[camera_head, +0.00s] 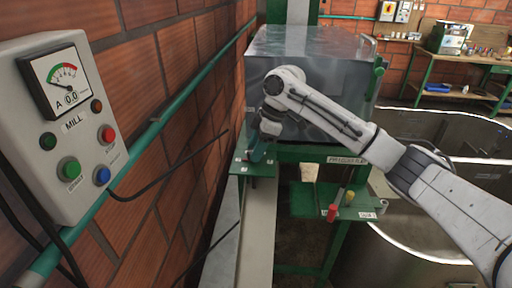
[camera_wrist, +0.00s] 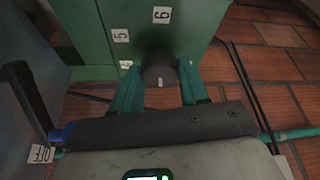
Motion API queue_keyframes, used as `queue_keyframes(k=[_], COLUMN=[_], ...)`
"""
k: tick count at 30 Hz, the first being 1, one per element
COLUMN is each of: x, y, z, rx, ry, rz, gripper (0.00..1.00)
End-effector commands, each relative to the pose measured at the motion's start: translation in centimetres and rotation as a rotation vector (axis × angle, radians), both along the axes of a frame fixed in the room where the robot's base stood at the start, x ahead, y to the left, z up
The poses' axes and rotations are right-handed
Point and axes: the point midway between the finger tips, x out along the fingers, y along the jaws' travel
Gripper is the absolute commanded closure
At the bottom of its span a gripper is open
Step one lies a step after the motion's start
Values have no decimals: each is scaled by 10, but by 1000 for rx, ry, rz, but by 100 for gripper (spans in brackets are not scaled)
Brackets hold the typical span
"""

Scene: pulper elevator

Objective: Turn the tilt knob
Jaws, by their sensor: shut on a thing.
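The tilt knob (camera_wrist: 158,72) is dark and round, with a pale mark on its near side. It stands on a green panel (camera_wrist: 92,30) with white number labels, among them 5 and 6. My gripper (camera_wrist: 159,80) has its two teal fingers on either side of the knob, shut on it. In the head view my gripper (camera_head: 257,150) is at the left end of a green ledge below the metal box, beside the brick wall. The knob cannot be made out there.
A grey MILL control box (camera_head: 65,125) hangs on the brick wall at left. A metal box (camera_head: 312,85) stands behind my arm. Round tanks (camera_head: 430,130) stand further right.

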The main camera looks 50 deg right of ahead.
Motion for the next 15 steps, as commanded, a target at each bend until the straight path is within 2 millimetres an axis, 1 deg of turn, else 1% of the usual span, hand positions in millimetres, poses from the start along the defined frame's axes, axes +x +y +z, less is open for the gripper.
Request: queue_keyframes(k=[14,15], x=[-1,-1], y=[-1,-1], z=[-1,-1], rx=[-2,-2], ry=[4,4], rz=[12,12], gripper=[87,52])
